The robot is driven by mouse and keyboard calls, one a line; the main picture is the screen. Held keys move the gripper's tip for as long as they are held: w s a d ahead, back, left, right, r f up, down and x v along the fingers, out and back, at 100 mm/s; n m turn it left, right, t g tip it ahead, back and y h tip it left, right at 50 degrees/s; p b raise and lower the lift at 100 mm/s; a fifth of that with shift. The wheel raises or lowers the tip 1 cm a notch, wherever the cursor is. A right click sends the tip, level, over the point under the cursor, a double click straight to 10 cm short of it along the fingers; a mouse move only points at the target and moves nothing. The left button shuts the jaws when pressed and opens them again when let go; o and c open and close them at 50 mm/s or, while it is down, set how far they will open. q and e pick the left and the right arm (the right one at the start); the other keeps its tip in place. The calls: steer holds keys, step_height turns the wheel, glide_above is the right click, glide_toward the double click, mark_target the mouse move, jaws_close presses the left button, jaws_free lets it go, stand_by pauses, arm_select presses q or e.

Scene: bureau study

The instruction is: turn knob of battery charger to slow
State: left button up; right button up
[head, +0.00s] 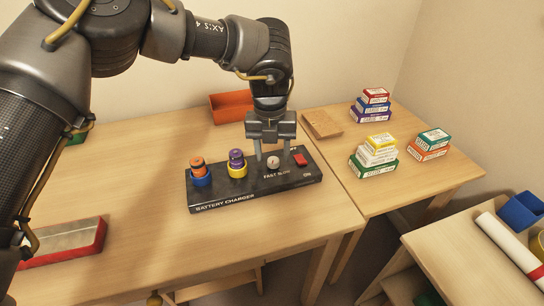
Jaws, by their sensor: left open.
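The black battery charger (225,193) lies on the wooden table, with "BATTERY CHARGER" lettered on its front. A blue-ringed socket holds an orange battery (197,166) at its left, and a yellow-ringed socket holds a purple battery (236,158) beside it. The pale knob (273,161) stands to their right, above the words "FAST" and "SLOW"; I cannot read where it points. A red switch (300,159) sits at the right end. My left gripper (273,156) points down with its fingers apart at the knob; whether they touch it is unclear. My right gripper is not in view.
An orange tray (232,106) stands behind the charger. A wooden block (322,124) and stacks of small boxes (374,155) are on the right table. A red-sided box (65,240) lies at front left. The table in front of the charger is clear.

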arm_select(q)
steer(key=shift+f, duration=0.75)
